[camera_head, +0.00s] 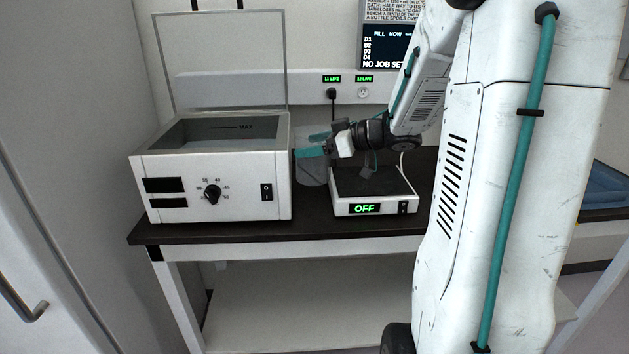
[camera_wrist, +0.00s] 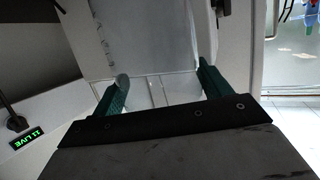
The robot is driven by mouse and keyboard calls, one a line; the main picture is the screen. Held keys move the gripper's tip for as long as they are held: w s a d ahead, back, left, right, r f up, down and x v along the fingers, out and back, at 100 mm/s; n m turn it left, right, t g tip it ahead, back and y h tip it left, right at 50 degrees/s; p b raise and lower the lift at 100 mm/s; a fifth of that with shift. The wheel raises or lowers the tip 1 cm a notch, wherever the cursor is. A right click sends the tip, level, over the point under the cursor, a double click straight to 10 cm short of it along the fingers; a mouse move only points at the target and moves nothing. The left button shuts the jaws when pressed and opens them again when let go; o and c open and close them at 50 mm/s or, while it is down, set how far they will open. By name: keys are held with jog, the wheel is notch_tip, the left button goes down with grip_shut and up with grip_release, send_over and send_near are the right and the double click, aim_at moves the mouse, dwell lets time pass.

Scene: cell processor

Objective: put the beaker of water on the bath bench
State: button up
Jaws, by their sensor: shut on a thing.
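The beaker (camera_head: 312,172) is a clear, greyish vessel in the gap between the water bath and the hotplate. My gripper (camera_head: 312,144) has its teal fingers at the beaker's upper part and is shut on it. In the wrist view the two teal fingers (camera_wrist: 163,72) stand on either side of the see-through beaker (camera_wrist: 150,35). The beaker looks upright, with its base at or close above the dark bench top (camera_head: 270,230); I cannot tell if it touches. The water level is not clear.
The white water bath (camera_head: 235,187), its lid raised, stands close left of the beaker. A hotplate (camera_head: 373,192) reading OFF stands close right. A wall rail with sockets (camera_head: 300,88) runs behind. The bench's front strip is clear. A blue tray (camera_head: 604,188) lies far right.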

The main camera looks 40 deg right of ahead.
aim_at(314, 180)
notch_tip(314, 180, down, 10)
jog(key=shift+r, duration=0.1)
dwell(0.4)
jog(key=o, duration=1.1)
jog(key=v, duration=1.2)
jog(key=shift+r, duration=0.1)
